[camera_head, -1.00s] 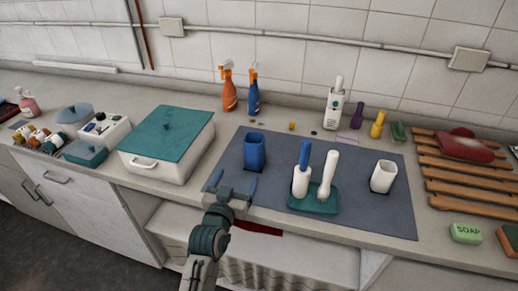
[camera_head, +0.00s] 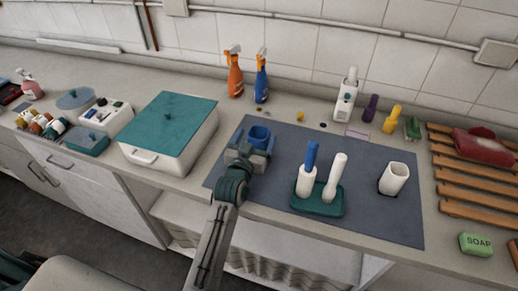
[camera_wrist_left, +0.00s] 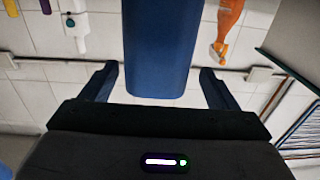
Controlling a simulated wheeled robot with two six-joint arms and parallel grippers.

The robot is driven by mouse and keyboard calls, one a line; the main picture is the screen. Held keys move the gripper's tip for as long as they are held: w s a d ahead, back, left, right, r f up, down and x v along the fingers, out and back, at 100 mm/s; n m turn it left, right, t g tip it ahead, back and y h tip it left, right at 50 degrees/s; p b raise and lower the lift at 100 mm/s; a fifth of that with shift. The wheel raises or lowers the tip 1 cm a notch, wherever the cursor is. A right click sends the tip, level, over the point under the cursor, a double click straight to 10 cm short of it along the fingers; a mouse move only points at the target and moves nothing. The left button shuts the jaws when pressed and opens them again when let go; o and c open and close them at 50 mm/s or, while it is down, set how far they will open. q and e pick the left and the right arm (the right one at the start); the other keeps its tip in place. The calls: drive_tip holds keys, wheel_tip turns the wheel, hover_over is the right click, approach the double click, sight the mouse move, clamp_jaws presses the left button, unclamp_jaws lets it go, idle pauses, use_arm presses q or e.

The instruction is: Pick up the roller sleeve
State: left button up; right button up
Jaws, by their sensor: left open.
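A blue hollow upright piece (camera_head: 259,137), perhaps the roller sleeve, stands on the grey mat. My left gripper (camera_head: 254,147) is open at its near side, with a finger on each side of it. In the left wrist view, the blue piece (camera_wrist_left: 157,45) stands between the spread fingers of my left gripper (camera_wrist_left: 158,82), with gaps on both sides. A white hollow piece (camera_head: 395,179) stands at the mat's right. A blue-handled piece (camera_head: 309,168) and a white-handled piece (camera_head: 335,177) stand in the green tray (camera_head: 318,207). My right gripper is out of view.
The grey mat (camera_head: 397,226) lies on the counter. A white box with a teal lid (camera_head: 172,117) is left of my left gripper. Orange (camera_head: 235,78) and blue (camera_head: 261,80) spray bottles stand behind. A slatted wooden rack (camera_head: 462,188) and green soap (camera_head: 476,244) are at the right.

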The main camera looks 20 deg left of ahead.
sight(262, 128)
use_arm(q)
drive_tip(key=w, duration=0.1)
drive_tip(key=w+p, duration=0.1)
drive_tip(key=w, duration=0.1)
drive_tip(key=shift+w+d+r, duration=0.15)
drive_tip(key=shift+d+r, duration=0.1)
drive_tip(key=shift+r, duration=0.1)
drive_tip(key=shift+w+f, duration=0.15)
drive_tip(key=shift+w, duration=0.2)
drive_tip(key=c, duration=1.5)
